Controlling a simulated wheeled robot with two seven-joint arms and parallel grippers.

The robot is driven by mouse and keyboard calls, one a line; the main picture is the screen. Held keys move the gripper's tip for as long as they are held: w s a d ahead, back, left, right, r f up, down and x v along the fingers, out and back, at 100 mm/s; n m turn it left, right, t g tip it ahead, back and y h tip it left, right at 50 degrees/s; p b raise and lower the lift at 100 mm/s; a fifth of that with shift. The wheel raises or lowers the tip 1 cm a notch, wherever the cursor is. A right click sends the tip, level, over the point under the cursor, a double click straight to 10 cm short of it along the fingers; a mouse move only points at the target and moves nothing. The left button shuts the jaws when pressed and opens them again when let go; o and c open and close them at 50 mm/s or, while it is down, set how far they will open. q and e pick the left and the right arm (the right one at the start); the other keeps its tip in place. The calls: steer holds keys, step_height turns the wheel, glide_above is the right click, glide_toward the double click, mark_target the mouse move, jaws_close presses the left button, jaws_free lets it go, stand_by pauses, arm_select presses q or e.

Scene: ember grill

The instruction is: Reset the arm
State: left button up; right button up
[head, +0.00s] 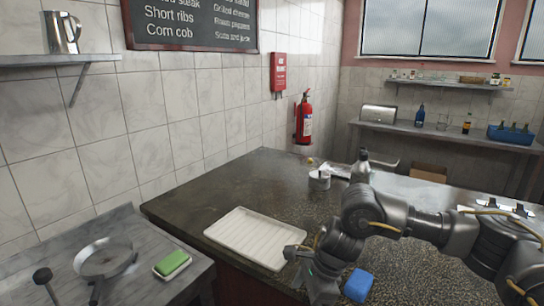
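My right arm comes in from the right and bends down over the dark counter (215,200). My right gripper (300,268) is low at the counter's front edge, beside the right end of a white ribbed tray (250,238). Its fingers are small and partly hidden by my own wrist, so I cannot tell whether they are open or shut. I see nothing clearly held in it. A blue block (358,285) shows just right of my wrist. My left gripper is not in view.
A grey side table (60,262) at left bears a metal pan (103,258) and a green-topped sponge (172,264). A small metal tin (319,180) stands at the counter's back. A fire extinguisher (304,118) hangs on the wall. The counter's left part is clear.

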steer(key=s+a+f+m+t+y, duration=0.1)
steer(key=s+a+m+t+y, duration=0.25)
steer(key=a+m, duration=0.45)
steer(key=s+a+f+m+t+y, duration=0.1)
steer(key=s+a+m+t+y, duration=0.1)
steer(key=s+a+m+y, duration=0.45)
steer(key=d+f+m+t+h, duration=0.2)
steer(key=d+f+m+h, duration=0.25)
steer(key=d+m, duration=0.6)
steer(key=d+f+m+t+h, duration=0.2)
steer(key=d+f+m+h, duration=0.3)
steer(key=m, duration=1)
steer(key=s+d+f+m+g+h, duration=0.2)
steer(key=s+d+f+m+g, duration=0.15)
steer(key=s+d+m, duration=0.45)
steer(key=s+d+f+m+g+h, duration=0.25)
steer(key=s+d+f+m, duration=0.2)
steer(key=s+d, duration=0.45)
step_height(320, 180, down, 26)
steer(key=s+g, duration=0.1)
steer(key=s, duration=0.2)
steer(key=s+d+f+g, duration=0.1)
steer(key=s+d+f, duration=0.1)
steer(key=s+f, duration=1.3)
steer(key=shift+s+f, duration=0.25)
steer(key=shift+s, duration=0.1)
